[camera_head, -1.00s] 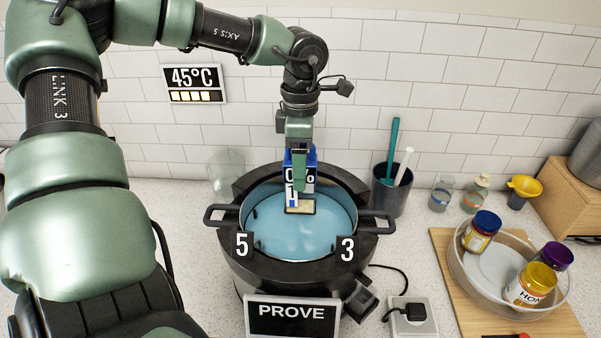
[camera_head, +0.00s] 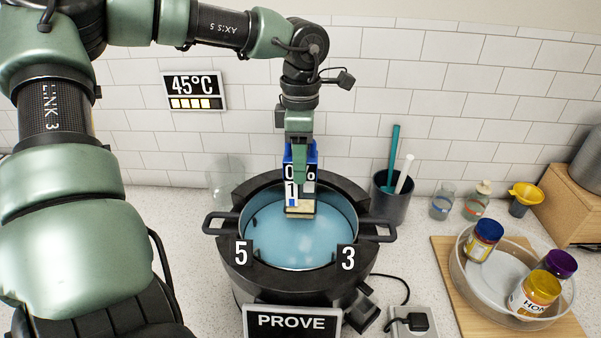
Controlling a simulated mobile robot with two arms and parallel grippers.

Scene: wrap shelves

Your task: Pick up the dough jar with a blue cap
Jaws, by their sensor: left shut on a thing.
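My left gripper (camera_head: 299,165) points down over the round black pot (camera_head: 235,268) of blue liquid. It is shut on a blue and tan thing (camera_head: 300,211) with a blue upper part and a tan lower end. Number tags partly cover this thing, and I cannot tell if it is a jar. Its lower end shows against the liquid; I cannot tell if it touches it. A jar with a blue cap (camera_head: 488,230) leans in the round clear dish (camera_head: 462,285) at the right, away from my gripper. My right gripper is not in view.
The dish also holds a honey jar with a yellow cap (camera_head: 537,290) and a jar with a purple cap (camera_head: 559,264). A dark cup with utensils (camera_head: 390,203), small bottles (camera_head: 476,200) and a yellow funnel (camera_head: 525,193) stand near the tiled wall. A PROVE sign (camera_head: 291,322) fronts the pot.

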